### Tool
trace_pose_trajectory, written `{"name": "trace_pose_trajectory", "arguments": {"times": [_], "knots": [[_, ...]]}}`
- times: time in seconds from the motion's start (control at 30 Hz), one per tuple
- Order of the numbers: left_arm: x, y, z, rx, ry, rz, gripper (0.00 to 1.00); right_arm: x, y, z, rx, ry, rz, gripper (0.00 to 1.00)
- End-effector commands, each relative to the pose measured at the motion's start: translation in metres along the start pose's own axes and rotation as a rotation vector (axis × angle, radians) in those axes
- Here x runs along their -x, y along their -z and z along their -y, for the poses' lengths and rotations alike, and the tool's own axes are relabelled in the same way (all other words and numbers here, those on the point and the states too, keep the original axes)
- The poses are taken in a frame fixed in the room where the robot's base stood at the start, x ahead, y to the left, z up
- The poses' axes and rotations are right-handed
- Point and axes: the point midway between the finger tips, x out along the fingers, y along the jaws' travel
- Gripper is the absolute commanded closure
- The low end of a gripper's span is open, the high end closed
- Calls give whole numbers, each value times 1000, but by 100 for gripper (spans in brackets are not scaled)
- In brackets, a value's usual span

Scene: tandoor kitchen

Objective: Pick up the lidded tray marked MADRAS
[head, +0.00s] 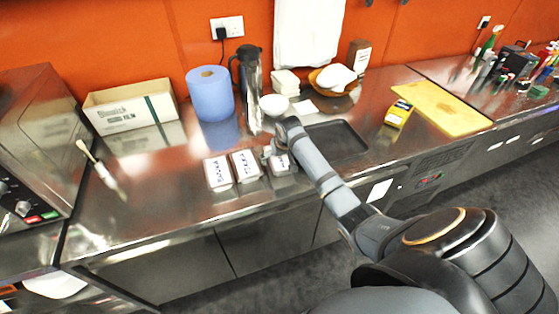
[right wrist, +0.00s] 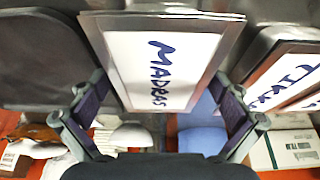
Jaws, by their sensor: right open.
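The lidded tray marked MADRAS (right wrist: 160,68) has a white lid with blue handwriting and a silver rim. It fills the middle of the right wrist view. In the head view it is the rightmost of three small trays (head: 283,170), partly hidden by my right gripper. My right gripper (head: 276,153) is open, directly over this tray. In the right wrist view its fingers show on either side of the tray, with nothing visibly gripped. I cannot tell whether they touch its sides. My left gripper is not in view.
Two similar lidded trays (head: 246,166) (head: 218,173) stand close on the left. A black shallow tray (head: 338,139) lies on the right. Behind are a white bowl (head: 273,105), a steel flask (head: 250,72) and a blue paper roll (head: 210,95).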

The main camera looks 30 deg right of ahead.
Motion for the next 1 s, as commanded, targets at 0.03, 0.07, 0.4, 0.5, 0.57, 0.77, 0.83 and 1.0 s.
{"name": "trace_pose_trajectory", "arguments": {"times": [0.03,0.07,0.4,0.5,0.57,0.77,0.83,1.0], "knots": [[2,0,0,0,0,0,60,0,0,0,0,0,1,0],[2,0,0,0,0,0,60,0,0,0,0,0,1,0],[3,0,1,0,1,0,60,-2,-1,0,0,0,0,0],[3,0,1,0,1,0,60,-2,-1,0,0,0,0,11],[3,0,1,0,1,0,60,-2,-1,0,0,0,0,19],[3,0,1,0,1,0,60,-2,-1,0,0,0,0,46],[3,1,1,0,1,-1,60,-2,-1,0,0,0,0,56],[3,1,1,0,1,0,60,-2,0,0,0,0,-2,63]]}}
